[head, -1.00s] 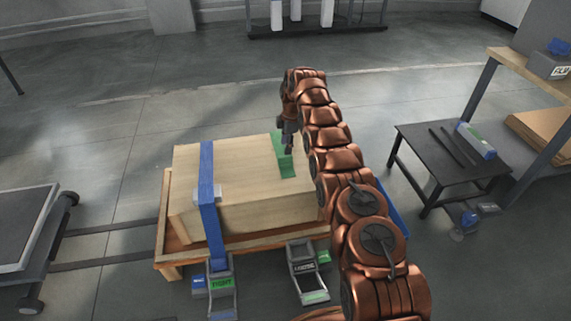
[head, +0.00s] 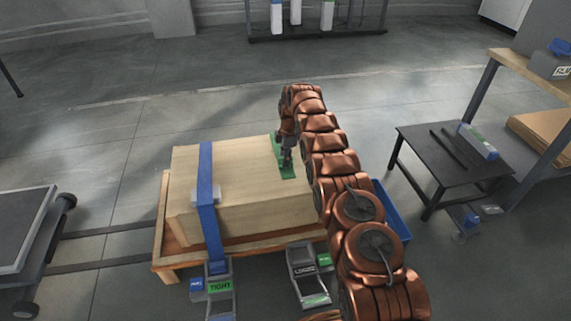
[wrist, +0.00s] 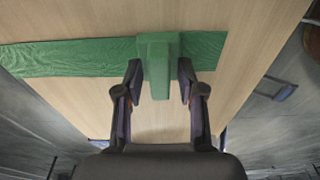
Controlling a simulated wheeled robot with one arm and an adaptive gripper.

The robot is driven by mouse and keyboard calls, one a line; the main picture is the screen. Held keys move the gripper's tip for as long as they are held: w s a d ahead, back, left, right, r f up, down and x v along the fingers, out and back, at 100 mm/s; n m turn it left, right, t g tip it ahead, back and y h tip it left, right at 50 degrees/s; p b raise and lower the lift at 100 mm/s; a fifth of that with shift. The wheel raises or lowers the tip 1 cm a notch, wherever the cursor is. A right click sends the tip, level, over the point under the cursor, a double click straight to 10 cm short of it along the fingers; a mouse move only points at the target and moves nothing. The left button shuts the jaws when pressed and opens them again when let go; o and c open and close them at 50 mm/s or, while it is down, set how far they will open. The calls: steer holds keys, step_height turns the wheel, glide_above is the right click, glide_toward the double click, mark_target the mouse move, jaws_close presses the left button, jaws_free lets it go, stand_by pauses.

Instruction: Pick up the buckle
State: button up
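The green buckle (wrist: 159,62) is a small block on a flat green strap (wrist: 75,57) that lies across the top of a pale wooden crate (wrist: 240,80). In the head view the green strap (head: 288,172) is at the crate's right end, and my arm partly covers it. My gripper (wrist: 160,75) is over the crate top with one finger on each side of the buckle. The fingers are apart, with gaps showing beside the buckle's lower part. Contact at the fingertips is hard to tell.
A blue strap (head: 207,180) crosses the crate's left part. Ratchets labelled TIGHT (head: 220,287) and LOOSE (head: 306,272) are at the front. A blue bin (head: 392,208) sits right of the crate, near a black table (head: 418,145). A cart (head: 25,230) stands left.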

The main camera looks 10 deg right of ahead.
jaws_close()
stand_by(0.4)
steer(key=shift+r+p, duration=0.75)
steer(key=shift+r, duration=1.1)
steer(key=shift+s, duration=0.1)
steer(key=shift+s, duration=0.3)
steer(key=shift+s+r, duration=0.1)
steer(key=shift+s, duration=0.1)
steer(key=s+r+p, duration=0.1)
steer(key=s+p, duration=0.1)
steer(key=s, duration=1.2)
steer(key=shift+s+p, duration=0.35)
steer(key=shift+p, duration=0.05)
